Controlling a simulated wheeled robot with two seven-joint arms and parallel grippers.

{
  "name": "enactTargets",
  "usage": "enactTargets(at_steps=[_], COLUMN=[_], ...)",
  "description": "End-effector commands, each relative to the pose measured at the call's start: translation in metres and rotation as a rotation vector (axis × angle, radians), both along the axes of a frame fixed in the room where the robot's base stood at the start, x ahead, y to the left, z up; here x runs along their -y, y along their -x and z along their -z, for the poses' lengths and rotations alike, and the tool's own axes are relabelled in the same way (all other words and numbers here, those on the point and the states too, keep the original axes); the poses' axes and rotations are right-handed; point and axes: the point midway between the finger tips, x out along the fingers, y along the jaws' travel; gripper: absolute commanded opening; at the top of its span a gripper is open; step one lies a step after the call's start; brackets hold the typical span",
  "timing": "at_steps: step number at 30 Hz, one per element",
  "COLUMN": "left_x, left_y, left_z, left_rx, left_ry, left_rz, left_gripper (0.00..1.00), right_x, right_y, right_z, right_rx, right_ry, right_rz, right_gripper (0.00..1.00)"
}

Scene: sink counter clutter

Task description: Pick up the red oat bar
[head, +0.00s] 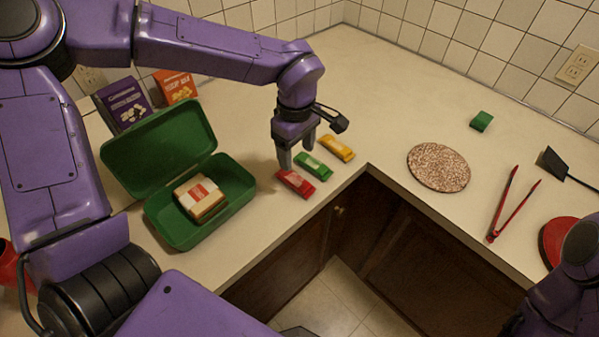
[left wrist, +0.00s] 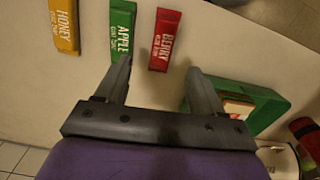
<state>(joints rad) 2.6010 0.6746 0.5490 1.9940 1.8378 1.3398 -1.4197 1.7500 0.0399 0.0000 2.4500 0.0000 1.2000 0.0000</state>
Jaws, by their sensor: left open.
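The red oat bar (head: 295,183) lies flat on the counter near its front edge, the closest to the green box in a row of three bars. In the left wrist view the red bar (left wrist: 165,40) reads "BERRY" and lies beyond the fingertips, within the gap between them. My left gripper (head: 296,155) is open and empty, pointing down just above and behind the red bar. The green bar (head: 313,166), marked "APPLE" in the left wrist view, lies beside it, and the yellow bar (head: 337,148), marked "HONEY", lies farther along. My right gripper is out of view.
A speckled round board (head: 438,167), red tongs (head: 512,205) and a green block (head: 481,121) lie right.

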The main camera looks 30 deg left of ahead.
Motion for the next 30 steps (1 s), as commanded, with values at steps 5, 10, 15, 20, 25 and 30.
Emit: enactTargets(at_steps=[5,10,15,20,25,30], left_x=[-0.001,-0.003,-0.005,-0.004,-0.004,-0.004], left_y=[0.001,0.003,0.004,0.003,0.003,0.003], left_z=[0.032,0.052,0.083,0.091,0.091,0.09], left_rx=[-0.005,-0.006,-0.005,-0.001,-0.001,-0.001], left_ry=[-0.002,-0.004,-0.003,0.0,0.0,0.0], left_rz=[0.0,0.0,-0.001,-0.003,-0.002,-0.002], left_gripper=[0.68,0.68,0.68,0.68,0.55,0.08], right_x=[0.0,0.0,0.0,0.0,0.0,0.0], right_y=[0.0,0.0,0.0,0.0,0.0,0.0], right_z=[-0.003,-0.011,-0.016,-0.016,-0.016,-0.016], right_rx=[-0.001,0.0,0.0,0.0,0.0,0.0], right_ry=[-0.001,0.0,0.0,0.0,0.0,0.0], right_rz=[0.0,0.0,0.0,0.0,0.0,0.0], right_gripper=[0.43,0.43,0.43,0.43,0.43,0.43])
